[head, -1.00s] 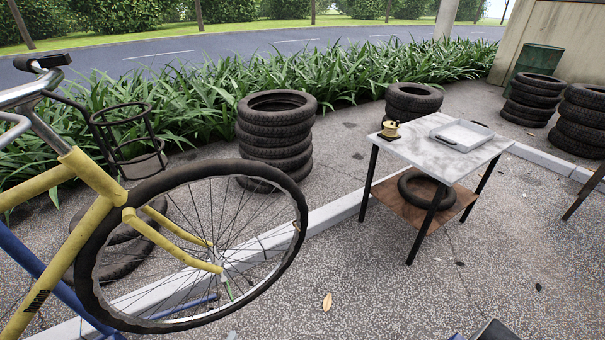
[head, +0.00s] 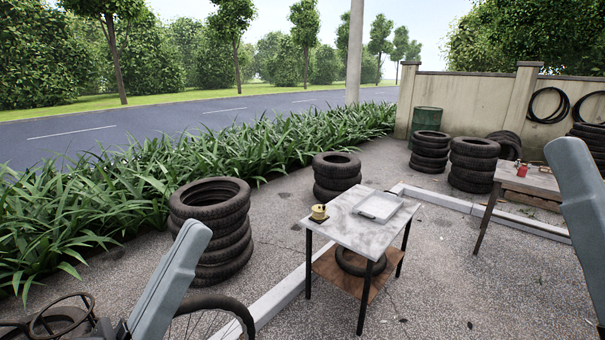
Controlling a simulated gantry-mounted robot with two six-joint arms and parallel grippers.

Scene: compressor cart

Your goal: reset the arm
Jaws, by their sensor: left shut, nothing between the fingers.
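My left arm's grey-blue link (head: 170,280) rises at the lower left of the head view, leaning right. My left gripper (head: 108,329) shows only as a small dark part by the link's lower end, near the bottom edge. It is shut and empty, and clear of the table. My right arm's grey-blue link (head: 583,195) stands at the right edge. The right gripper is out of view.
A marble-topped table (head: 345,228) bears a brass-coloured object (head: 319,213) and a grey tray (head: 379,206). A bicycle wheel (head: 235,309) is at lower left. A workbench (head: 527,180) stands at right. Pavement in front of the table is clear.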

